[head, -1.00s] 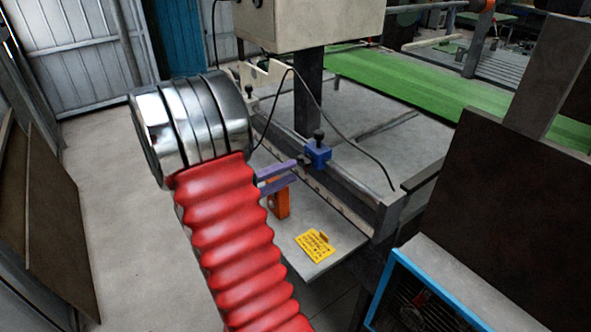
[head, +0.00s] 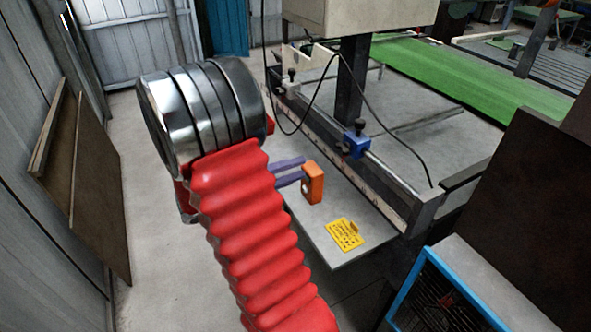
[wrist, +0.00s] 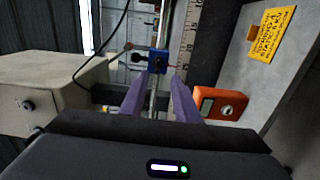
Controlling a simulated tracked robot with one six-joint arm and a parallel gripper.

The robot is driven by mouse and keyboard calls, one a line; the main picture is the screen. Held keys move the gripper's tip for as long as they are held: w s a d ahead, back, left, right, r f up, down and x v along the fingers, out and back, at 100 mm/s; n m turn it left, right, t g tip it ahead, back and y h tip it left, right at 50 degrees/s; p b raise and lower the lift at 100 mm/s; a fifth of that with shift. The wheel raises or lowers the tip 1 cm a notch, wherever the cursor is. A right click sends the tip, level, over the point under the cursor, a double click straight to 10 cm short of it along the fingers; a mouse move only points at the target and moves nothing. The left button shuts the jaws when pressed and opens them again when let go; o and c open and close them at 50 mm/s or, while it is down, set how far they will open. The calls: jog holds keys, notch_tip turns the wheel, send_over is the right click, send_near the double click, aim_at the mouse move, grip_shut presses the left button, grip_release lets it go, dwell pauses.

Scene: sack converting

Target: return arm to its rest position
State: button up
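My arm, with red ribbed sleeve and shiny metal end, fills the left middle of the head view. The two purple fingers of my gripper (head: 303,167) stick out to its right. They also show in the wrist view (wrist: 157,85), apart with nothing between them, so the gripper is open and empty. In the head view the fingers overlap the left side of an orange device (head: 313,184) on the grey shelf (head: 350,258). In the wrist view the orange device (wrist: 219,103) lies right of the fingers, not between them.
A blue clamp (head: 357,142) sits on the machine's rail beyond the fingers. A black cable hangs above the rail. A yellow tag (head: 345,234) lies on the shelf. A blue-framed box (head: 404,284) stands at lower right. Brown boards (head: 102,190) lean at left, with clear floor beside them.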

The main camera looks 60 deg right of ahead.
dwell(0.5)
jog(key=s+a+f+n+y, duration=0.3)
jog(key=s+a+f+y, duration=0.1)
jog(key=f, duration=0.3)
jog(key=a+f+t+y, duration=0.25)
jog(key=a+y, duration=0.35)
jog(key=a, duration=0.5)
jog(key=w+a+r+n+t+y, duration=0.1)
jog(key=a+r+t+y, duration=0.2)
jog(key=a, duration=0.7)
jog(key=w+a+r+n+t+y, duration=0.1)
jog(key=a+r+t+y, duration=0.2)
jog(key=a+r+t, duration=0.5)
jog(key=a+r, duration=0.3)
jog(key=r, duration=0.1)
jog(key=shift+w+n, duration=0.3)
jog(key=shift+r, duration=0.1)
